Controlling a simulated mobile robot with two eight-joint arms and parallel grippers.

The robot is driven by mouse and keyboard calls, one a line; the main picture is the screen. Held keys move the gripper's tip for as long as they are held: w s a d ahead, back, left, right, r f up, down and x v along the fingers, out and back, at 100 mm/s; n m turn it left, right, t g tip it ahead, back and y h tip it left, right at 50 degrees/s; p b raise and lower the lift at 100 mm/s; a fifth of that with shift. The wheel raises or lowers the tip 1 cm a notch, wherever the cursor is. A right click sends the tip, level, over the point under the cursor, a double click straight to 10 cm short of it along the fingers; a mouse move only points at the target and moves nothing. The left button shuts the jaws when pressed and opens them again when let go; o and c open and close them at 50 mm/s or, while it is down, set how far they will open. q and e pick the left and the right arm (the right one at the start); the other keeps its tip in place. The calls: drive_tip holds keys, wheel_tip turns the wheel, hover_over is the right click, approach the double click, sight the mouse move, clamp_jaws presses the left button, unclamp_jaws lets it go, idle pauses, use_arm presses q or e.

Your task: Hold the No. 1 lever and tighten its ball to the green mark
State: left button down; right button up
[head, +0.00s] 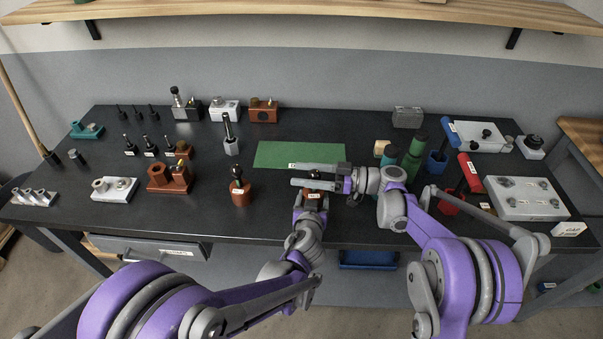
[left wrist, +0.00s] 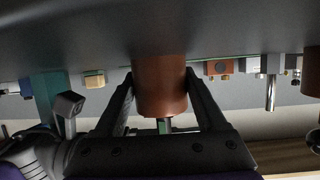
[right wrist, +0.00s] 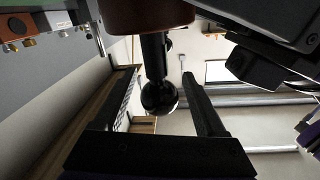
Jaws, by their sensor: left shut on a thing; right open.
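A lever stands near the table's front centre. Its copper-brown base (head: 313,196) carries a small white label, too small to read. My left gripper (left wrist: 160,80) is shut on this base (left wrist: 160,95) from the front, one finger on each side. The lever's black ball (right wrist: 159,96) hangs from a dark stem (right wrist: 154,55) in the upside-down right wrist view. My right gripper (head: 295,174) is open, with its fingers on either side of the ball (head: 315,174) and gaps showing. I cannot make out a green mark on the lever.
Another copper-based lever (head: 240,190) with a black ball stands to the left. A green mat (head: 300,153) lies behind the grippers.

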drive_tip(key=shift+a, duration=0.4)
clamp_jaws()
drive_tip(key=shift+w+m+t, duration=0.1)
drive_tip(key=shift+m+t, duration=0.2)
drive_tip(key=shift+t, duration=0.2)
drive_tip(key=shift+w+d+m+t+h, duration=0.1)
drive_tip(key=shift+w+m+t+h, duration=0.2)
drive_tip(key=shift+m+t+h, duration=0.75)
drive_tip(key=shift+w+d+m+t+h, duration=0.2)
drive_tip(key=shift+m+t+h, duration=0.3)
drive_tip(key=shift+m+t, duration=1.15)
drive_tip(key=shift+w+d+m+t+h, duration=0.1)
drive_tip(key=shift+w+m+t+h, duration=0.45)
drive_tip(key=shift+t, duration=1.45)
drive_tip(key=shift+s+m+h, duration=0.15)
drive_tip(key=shift+m+h, duration=0.1)
drive_tip(key=shift+h, duration=0.05)
